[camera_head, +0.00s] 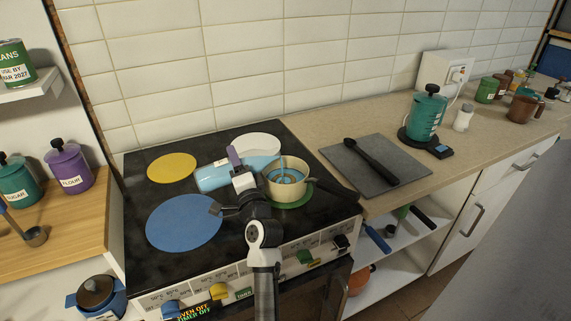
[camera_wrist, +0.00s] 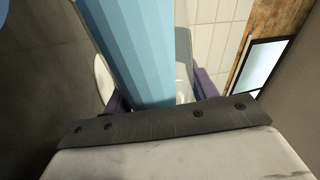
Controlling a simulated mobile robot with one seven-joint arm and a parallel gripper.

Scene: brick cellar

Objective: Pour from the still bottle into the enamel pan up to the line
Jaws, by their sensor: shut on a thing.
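My gripper (camera_head: 239,170) is shut on the light blue still bottle (camera_head: 212,178), over the stove. The bottle lies nearly level, tipped on its side, with its neck end towards the right. The cream enamel pan (camera_head: 273,190) stands on the green hob disc, its dark handle pointing right. The bottle's mouth end is at or over the pan's left rim. Blue shows inside the pan, with a pale streak near the mouth; I cannot tell the level against a line. In the wrist view the blue bottle (camera_wrist: 135,45) stands between my purple finger pads (camera_wrist: 160,98).
The black stove top has yellow (camera_head: 172,167), blue (camera_head: 184,222) and white (camera_head: 257,143) discs. A dark board (camera_head: 352,167) with a black ladle (camera_head: 372,160) lies right of the pan. A teal canister (camera_head: 426,115) stands farther right. The tiled wall rises behind.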

